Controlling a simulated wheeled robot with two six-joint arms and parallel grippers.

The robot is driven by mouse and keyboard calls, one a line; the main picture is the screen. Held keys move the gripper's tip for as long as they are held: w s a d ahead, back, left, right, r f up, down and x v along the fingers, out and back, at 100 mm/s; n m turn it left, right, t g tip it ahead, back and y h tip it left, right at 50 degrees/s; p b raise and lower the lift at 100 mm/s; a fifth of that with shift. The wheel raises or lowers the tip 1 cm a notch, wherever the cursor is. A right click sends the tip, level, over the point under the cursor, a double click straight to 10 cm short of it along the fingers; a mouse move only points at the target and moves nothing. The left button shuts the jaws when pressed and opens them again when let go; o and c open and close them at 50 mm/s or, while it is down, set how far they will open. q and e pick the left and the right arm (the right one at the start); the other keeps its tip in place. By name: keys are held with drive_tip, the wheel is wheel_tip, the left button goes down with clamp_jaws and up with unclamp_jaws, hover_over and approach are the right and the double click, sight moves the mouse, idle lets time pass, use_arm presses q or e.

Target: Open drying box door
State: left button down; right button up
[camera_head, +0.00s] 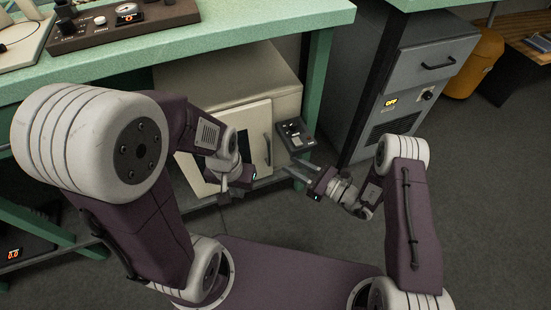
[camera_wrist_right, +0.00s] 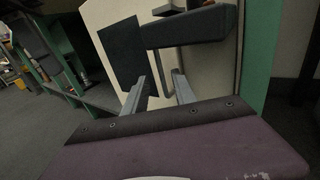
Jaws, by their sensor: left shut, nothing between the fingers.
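The drying box (camera_head: 225,78) is a cream cabinet under the green bench. Its front door (camera_head: 256,126) looks closed, with a dark upright bar handle (camera_head: 268,148) near the right edge. In the right wrist view the handle (camera_wrist_right: 166,76) shows ahead, between the lines of my fingers, beside a dark window (camera_wrist_right: 122,50). My right gripper (camera_head: 290,172) is open, just right of and below the handle; contact cannot be told. In the wrist view its fingers (camera_wrist_right: 160,90) are apart. My left gripper (camera_head: 225,195) is shut and empty in front of the door's lower part, partly covering it.
A dark control unit (camera_head: 295,133) juts from the box's right side; it also looms above my fingers in the right wrist view (camera_wrist_right: 190,27). A green bench leg (camera_head: 318,75) and a grey cabinet (camera_head: 415,85) stand to the right. The floor (camera_head: 480,200) at right is clear.

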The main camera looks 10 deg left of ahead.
drive_tip(key=b+x, duration=0.3)
drive_tip(key=x, duration=0.4)
drive_tip(key=shift+a, duration=0.25)
clamp_jaws()
idle(1.0)
